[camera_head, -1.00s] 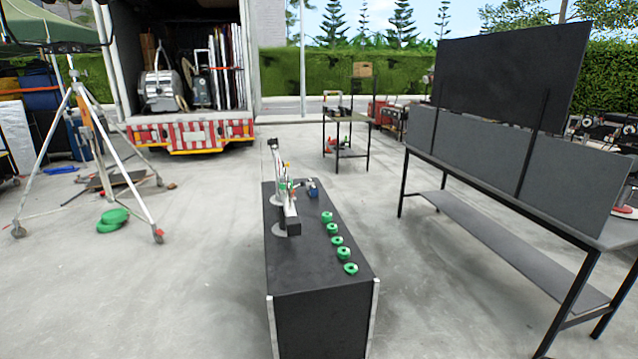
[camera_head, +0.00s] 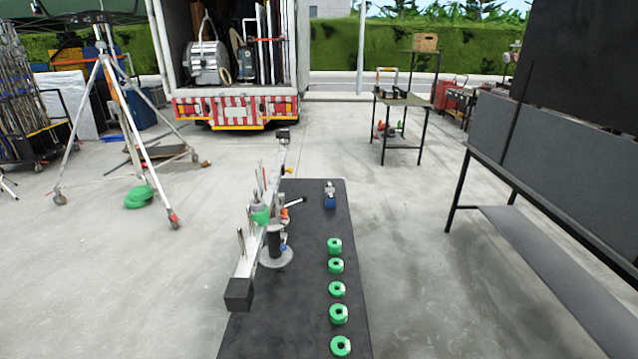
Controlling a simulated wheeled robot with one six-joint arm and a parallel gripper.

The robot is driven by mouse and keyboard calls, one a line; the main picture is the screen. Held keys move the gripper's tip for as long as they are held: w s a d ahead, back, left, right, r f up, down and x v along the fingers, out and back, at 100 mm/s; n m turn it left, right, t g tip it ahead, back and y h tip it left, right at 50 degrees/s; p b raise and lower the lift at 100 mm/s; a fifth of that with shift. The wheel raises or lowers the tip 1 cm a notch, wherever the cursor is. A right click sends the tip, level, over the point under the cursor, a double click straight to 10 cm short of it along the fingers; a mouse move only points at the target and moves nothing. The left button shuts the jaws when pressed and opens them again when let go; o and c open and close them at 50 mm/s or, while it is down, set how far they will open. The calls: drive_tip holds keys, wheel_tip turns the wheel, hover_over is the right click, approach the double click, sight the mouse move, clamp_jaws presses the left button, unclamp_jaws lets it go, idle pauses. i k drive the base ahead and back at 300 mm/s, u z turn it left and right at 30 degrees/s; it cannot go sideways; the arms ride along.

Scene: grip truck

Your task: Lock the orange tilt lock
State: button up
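A long black-topped case (camera_head: 312,215) stands in the middle of the head view. On its left side sits a small jib-like rig: a pale beam (camera_head: 253,250) on a round grey base (camera_head: 276,257), with a black block (camera_head: 239,294) at the near end and a small dark device (camera_head: 283,135) at the far end. A small orange part (camera_head: 285,213), possibly the tilt lock, shows near the rig's middle. It is too small to tell whether it is locked. A green part (camera_head: 260,215) sits beside it. My gripper is not in view.
Several green rings (camera_head: 337,289) lie in a row along the case's right side, with a blue item (camera_head: 330,198) beyond them. A tripod stand (camera_head: 128,120) is at left, a grey-panelled bench (camera_head: 560,170) at right. Concrete floor is open on both sides of the case.

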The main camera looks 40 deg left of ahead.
sight(284, 210)
drive_tip(key=i, duration=3)
drive_tip(key=u, duration=3.65)
drive_tip(key=i, duration=0.5)
drive_tip(key=z, duration=0.05)
